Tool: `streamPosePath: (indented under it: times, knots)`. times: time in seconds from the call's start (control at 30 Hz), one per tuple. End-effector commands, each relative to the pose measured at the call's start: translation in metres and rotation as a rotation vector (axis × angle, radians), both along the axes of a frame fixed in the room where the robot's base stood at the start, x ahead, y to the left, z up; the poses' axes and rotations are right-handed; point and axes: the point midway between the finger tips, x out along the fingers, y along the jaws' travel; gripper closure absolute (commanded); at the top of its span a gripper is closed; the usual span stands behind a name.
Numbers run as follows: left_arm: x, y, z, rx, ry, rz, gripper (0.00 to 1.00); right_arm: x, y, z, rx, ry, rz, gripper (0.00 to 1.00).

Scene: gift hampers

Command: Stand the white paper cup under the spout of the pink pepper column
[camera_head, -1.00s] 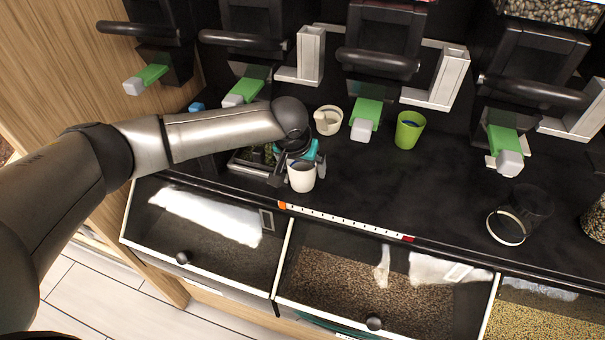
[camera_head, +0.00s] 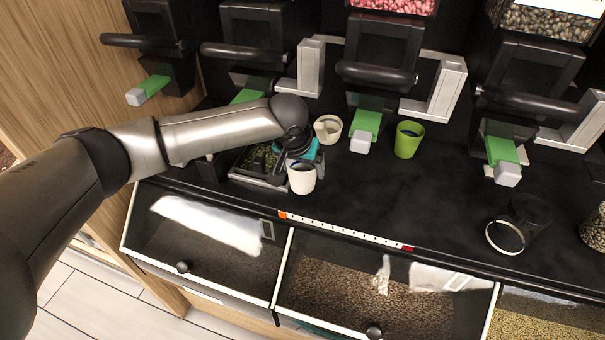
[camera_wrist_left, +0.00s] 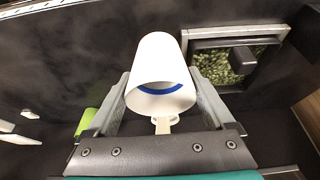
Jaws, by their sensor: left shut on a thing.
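The white paper cup (camera_head: 302,180) is upright over the black counter near its front edge; I cannot tell if it touches the counter. My left gripper (camera_head: 297,161) is shut on it. In the left wrist view the cup (camera_wrist_left: 160,62) sits between both fingers, with a blue band inside its rim. The pink pepper column (camera_head: 394,5) is at the top centre, with pink grains in it. Its green spout with a grey tip (camera_head: 361,140) points down, to the right of and behind the held cup. My right gripper is out of view.
A cream cup (camera_head: 327,128) stands left of that spout, and a green cup (camera_head: 408,141) right of it. A black tray of green bits (camera_head: 236,172) lies left of my gripper. The counter between is clear.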

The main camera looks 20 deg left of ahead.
Motion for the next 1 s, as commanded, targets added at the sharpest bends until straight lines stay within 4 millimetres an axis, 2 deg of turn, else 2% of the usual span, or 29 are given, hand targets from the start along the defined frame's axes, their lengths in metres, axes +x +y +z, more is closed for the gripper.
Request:
streamPosePath:
  times: [0.03,0.23,0.4,0.57,0.77,1.0]
  knots:
    - [0.001,0.0,0.014,-0.001,-0.003,0.0,0.65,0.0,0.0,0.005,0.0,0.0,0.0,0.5]
    - [0.001,0.0,0.052,-0.002,-0.003,0.001,0.65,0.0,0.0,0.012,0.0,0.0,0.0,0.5]
    - [0.0,0.0,0.068,0.0,-0.001,0.001,0.65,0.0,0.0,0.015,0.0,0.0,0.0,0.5]
    - [-0.003,0.0,0.076,-0.005,0.0,0.002,0.65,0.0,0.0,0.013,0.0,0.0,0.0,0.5]
    - [-0.028,-0.003,0.1,-0.025,0.002,0.013,0.65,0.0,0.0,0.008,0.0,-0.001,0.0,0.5]
    - [-0.075,-0.001,0.133,-0.022,0.004,0.025,0.65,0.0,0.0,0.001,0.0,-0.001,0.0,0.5]
